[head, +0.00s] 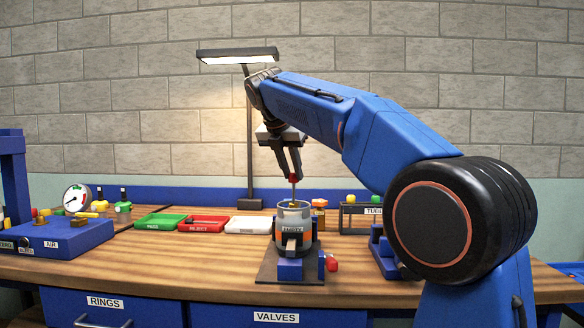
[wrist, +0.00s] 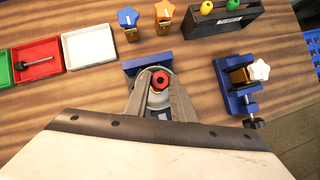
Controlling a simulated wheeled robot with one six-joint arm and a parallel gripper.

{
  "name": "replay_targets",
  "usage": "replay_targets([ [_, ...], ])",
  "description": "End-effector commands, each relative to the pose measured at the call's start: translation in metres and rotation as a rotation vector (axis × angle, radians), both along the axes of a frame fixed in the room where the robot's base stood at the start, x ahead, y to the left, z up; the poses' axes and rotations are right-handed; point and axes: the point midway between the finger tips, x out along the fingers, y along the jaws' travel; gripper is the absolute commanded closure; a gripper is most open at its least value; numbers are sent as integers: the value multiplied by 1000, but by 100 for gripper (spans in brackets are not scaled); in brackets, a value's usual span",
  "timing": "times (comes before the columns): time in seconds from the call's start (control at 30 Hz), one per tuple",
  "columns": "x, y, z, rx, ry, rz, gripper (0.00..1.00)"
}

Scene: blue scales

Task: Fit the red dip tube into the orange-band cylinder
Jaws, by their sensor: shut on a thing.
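My gripper (head: 292,174) is shut on the red head of the dip tube (head: 293,181). The tube's thin stem hangs upright down to the top of the grey cylinder (head: 293,240). Whether the tip is inside the opening or just above it, I cannot tell. In the wrist view, the red tube head (wrist: 160,80) sits between the fingertips (wrist: 160,88), over the cylinder, which is mostly hidden there.
Green, red (head: 203,224) and white trays lie left of the vise. Valves with blue (wrist: 128,17) and orange (wrist: 164,10) star knobs stand behind it. A rack (wrist: 222,16) and a second blue vise (wrist: 237,88) are to the right. A gauge box (head: 55,236) is far left.

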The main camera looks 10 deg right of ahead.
Motion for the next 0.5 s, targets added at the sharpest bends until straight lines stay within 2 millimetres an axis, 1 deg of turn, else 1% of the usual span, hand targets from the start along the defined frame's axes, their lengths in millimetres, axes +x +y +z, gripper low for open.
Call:
replay_targets([
  [0.5, 0, 0, -20, 0, -2, 0, 99],
])
